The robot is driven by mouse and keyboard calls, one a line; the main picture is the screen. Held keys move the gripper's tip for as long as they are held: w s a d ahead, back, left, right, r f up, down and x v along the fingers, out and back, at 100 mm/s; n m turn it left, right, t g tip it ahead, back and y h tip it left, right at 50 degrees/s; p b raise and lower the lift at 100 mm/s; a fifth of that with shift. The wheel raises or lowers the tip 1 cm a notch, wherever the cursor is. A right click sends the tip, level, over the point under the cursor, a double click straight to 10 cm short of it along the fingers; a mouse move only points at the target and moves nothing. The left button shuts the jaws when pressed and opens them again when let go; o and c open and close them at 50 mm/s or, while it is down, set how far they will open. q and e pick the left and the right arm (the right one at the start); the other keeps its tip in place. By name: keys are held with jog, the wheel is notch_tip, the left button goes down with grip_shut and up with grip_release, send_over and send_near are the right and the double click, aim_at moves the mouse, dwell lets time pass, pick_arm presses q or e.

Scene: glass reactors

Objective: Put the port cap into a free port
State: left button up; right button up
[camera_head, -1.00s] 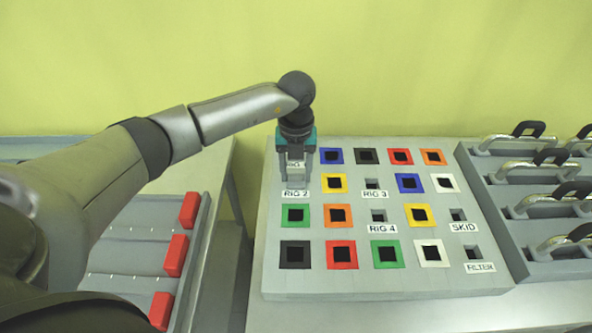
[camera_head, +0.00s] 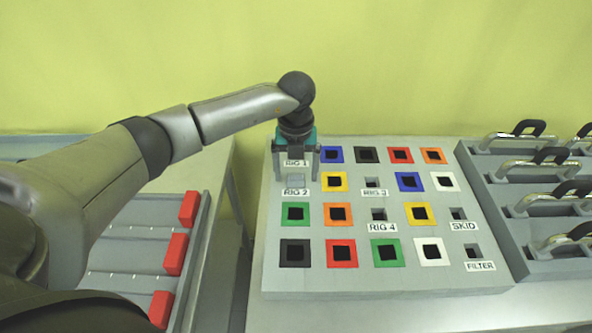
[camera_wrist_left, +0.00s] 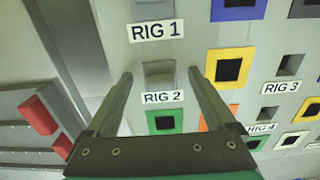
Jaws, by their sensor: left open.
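The port board (camera_head: 275,222) has rows of square ports, some with coloured frames and some plain with labels. A grey port cap (camera_wrist_left: 158,75) sits in the plain port above the RIG 2 label; it also shows in the head view (camera_head: 296,180). My left gripper (camera_head: 297,176) is open just above it, with one finger on each side and clear gaps in the wrist view. A similar grey piece (camera_wrist_left: 152,10) shows above the RIG 1 label. The RIG 3 port (camera_head: 373,183) and RIG 4 port (camera_head: 378,215) look dark and empty. My right gripper is not in view.
A grey rack with silver-and-black handles (camera_head: 540,167) stands right of the board. A grey tray with red blocks (camera_head: 177,255) lies on the left table, partly behind my left arm. A gap separates the two tables.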

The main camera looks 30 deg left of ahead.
pick_arm(q)
notch_tip(320, 180, up, 15)
jog(key=p, duration=0.2)
jog(key=shift+r, duration=0.15)
dwell(0.4)
notch_tip(320, 180, up, 8)
jog(key=p, duration=0.6)
